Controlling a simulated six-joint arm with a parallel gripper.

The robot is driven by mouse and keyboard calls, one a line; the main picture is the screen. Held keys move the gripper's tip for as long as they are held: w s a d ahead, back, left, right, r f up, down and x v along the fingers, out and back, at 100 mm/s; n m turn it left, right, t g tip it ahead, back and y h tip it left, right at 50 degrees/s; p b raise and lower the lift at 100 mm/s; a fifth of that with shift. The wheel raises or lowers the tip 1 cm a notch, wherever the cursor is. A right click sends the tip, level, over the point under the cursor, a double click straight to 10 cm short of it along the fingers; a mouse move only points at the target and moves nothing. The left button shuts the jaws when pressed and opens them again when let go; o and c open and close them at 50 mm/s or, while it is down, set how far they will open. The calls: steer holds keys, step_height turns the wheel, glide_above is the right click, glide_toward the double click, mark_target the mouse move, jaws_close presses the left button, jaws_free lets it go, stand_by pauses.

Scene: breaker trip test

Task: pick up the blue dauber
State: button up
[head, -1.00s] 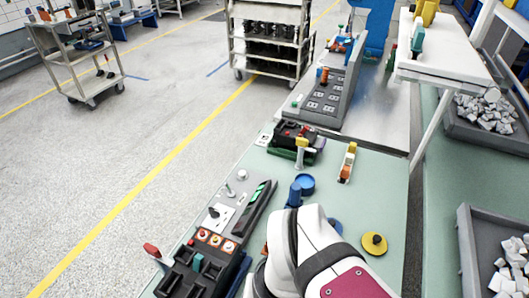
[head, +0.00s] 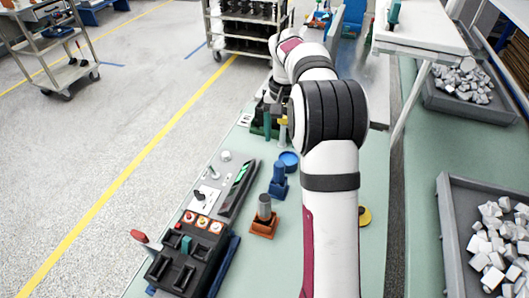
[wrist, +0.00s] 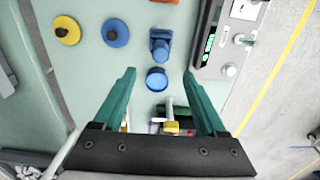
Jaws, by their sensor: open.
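The blue dauber, which I take to be the upright blue piece on a square blue base, (head: 278,181) stands on the pale green bench. In the wrist view it (wrist: 160,44) appears just beyond the fingertips, above a round blue dish (wrist: 157,79). The dish also shows behind it in the head view (head: 289,160). My gripper (wrist: 159,72) has two green fingers spread wide with nothing held. It hangs above the bench, apart from the dauber.
An orange-based stand with a grey cylinder (head: 264,215) is in front of the dauber. A grey panel (head: 208,200) lies to its left. A blue disc (wrist: 115,33) and a yellow disc (wrist: 67,30) lie nearby. A yellow-topped item (wrist: 171,128) shows between the fingers.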

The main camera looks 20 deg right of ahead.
mark_target(279, 171)
step_height(279, 171, down, 14)
jaws_close()
stand_by(0.5)
